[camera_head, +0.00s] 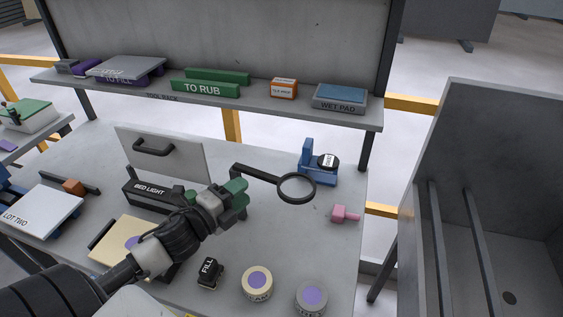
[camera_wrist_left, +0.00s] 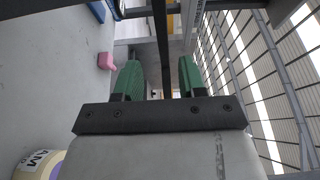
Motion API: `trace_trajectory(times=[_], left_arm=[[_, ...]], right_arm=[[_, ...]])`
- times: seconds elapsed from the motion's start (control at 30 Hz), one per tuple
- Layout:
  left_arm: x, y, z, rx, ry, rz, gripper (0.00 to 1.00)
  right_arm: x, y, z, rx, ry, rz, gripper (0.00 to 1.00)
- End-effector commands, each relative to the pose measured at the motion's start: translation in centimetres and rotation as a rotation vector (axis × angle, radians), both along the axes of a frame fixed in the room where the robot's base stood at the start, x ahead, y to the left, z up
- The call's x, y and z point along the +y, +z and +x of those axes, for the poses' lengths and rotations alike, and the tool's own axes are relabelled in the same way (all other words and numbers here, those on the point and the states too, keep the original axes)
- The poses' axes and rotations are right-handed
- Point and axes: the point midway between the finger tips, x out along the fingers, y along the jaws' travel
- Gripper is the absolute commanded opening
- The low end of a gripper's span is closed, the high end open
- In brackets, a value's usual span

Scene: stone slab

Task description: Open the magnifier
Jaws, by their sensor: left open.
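The magnifier (camera_head: 297,201) has a round black-rimmed lens on a thin black arm. It stands out over the middle right of the stone slab in the head view. My left gripper (camera_head: 236,197) has green fingers and is just below and left of the magnifier's arm, near its bent end. In the left wrist view my left gripper (camera_wrist_left: 160,80) is open. A dark bar (camera_wrist_left: 161,45), apparently part of the magnifier's arm, shows in the gap between the fingers; contact cannot be told. My right gripper is not in view.
A bed light box (camera_head: 148,198) with an upright handled panel (camera_head: 183,158) stands left of the gripper. A blue holder (camera_head: 307,165) and a pink piece (camera_head: 344,214) lie to the right. A fill bottle (camera_head: 209,272) and round tubs (camera_head: 257,282) stand in front. A tool rack (camera_head: 250,105) spans the back.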

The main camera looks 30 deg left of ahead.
Motion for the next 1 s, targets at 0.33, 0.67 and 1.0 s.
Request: trace_trajectory(times=[0.33, 0.67, 1.0], left_arm=[[-0.9, 0.3, 4.8, -0.002, 0.003, -0.002, 0.40], [-1.9, 0.1, 9.3, 0.001, 0.003, -0.004, 0.40], [-2.1, -0.1, 10.3, 0.003, 0.001, -0.003, 0.40]], right_arm=[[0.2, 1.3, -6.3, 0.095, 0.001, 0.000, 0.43], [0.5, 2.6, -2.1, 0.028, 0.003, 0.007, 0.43], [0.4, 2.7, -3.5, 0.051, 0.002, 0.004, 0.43]])
